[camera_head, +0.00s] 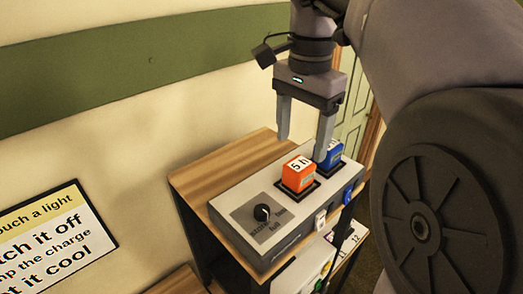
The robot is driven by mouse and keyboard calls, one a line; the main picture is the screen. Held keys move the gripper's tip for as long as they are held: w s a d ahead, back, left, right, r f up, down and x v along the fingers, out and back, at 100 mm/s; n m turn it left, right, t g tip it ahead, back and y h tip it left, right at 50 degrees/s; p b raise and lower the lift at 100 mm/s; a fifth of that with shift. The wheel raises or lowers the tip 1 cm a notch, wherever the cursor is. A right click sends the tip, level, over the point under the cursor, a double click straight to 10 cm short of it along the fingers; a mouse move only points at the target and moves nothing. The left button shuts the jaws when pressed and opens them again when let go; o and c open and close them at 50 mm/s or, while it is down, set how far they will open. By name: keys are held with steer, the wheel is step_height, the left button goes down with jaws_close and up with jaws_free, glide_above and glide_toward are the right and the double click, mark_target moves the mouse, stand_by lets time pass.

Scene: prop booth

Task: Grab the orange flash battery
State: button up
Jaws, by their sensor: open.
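The orange flash battery (298,174) is a small block with a white top label that reads "5 h". It sits upright in a dark square socket on a grey charger box (232,193). A blue battery (334,158) stands just behind it to the right, partly hidden by a finger. My gripper (303,148) is open, pointing down, with nothing between its fingers. Its fingertips appear above and around the orange battery's upper end in the picture; I cannot tell their exact depth. The right finger overlaps the blue battery in the view.
A wall (150,110) rises behind. A sign (55,240) hangs at lower left. A lower white unit (300,270) sits below.

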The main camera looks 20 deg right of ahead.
mark_target(300, 164)
steer(key=f, duration=0.2)
steer(key=w+f, duration=0.1)
steer(key=shift+w+f, duration=0.1)
steer(key=shift+f, duration=0.25)
steer(key=f, duration=0.1)
steer(key=f+b, duration=0.1)
steer(key=f, duration=0.1)
steer(key=d+f, duration=0.1)
steer(key=f, duration=0.1)
steer(key=shift+s, duration=0.4)
steer(key=shift+w+a+f, duration=0.1)
steer(key=shift+w+f, duration=0.1)
steer(key=shift+w, duration=0.1)
steer(key=shift+s+r, duration=0.1)
steer(key=shift+s, duration=0.1)
steer(key=c, duration=0.8)
jaws_close()
